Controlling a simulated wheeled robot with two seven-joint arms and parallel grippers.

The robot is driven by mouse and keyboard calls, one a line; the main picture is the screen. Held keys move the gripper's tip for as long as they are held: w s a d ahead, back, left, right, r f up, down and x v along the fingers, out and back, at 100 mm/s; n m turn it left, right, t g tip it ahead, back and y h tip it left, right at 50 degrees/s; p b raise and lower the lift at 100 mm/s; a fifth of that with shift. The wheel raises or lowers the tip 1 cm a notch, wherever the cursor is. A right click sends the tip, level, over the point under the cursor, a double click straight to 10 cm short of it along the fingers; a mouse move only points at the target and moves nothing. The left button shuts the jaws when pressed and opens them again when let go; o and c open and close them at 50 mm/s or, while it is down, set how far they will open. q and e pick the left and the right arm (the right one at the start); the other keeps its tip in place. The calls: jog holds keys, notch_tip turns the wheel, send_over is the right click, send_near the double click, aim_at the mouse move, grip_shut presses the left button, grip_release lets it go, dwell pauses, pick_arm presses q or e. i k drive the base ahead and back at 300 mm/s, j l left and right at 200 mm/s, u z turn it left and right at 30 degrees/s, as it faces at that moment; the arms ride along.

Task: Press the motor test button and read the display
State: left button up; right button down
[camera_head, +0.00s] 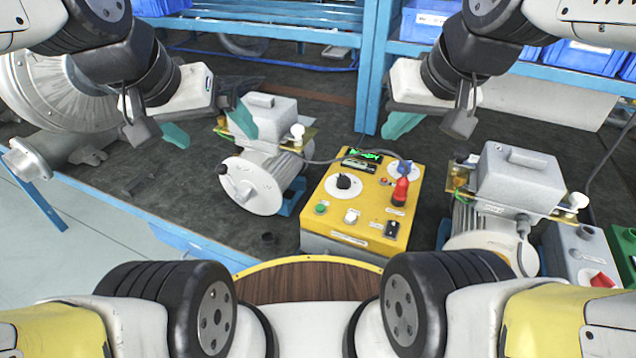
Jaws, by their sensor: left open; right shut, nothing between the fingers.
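A yellow control box (375,205) stands on the dark bench in the middle. Its display (362,158) shows bright green characters at the back, too small to read surely. A green button (320,208) and a white button (351,216) are on the front part of its top. The labels are unreadable, so I cannot tell which is the motor test button. My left gripper (208,127) is open and empty, in the air left of the box, near a grey motor. My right gripper (396,130) is shut and empty, above and behind the box's right side. Neither touches the box.
The box also carries a black knob (343,182), a red plug-like part (400,188) and a black switch (391,229). Grey motors stand to its left (262,165) and right (515,180). A cable runs from the left motor towards the box. A large blower housing (60,95) is far left.

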aim_at(319, 208)
jog(key=j+z, duration=0.15)
jog(key=z, duration=0.2)
jog(key=j+z, duration=0.15)
jog(key=z, duration=0.2)
jog(key=k+j+z, duration=0.1)
jog(key=z, duration=0.2)
jog(key=k+j+z, duration=0.45)
jog(key=k+j, duration=0.5)
jog(key=j, duration=0.15)
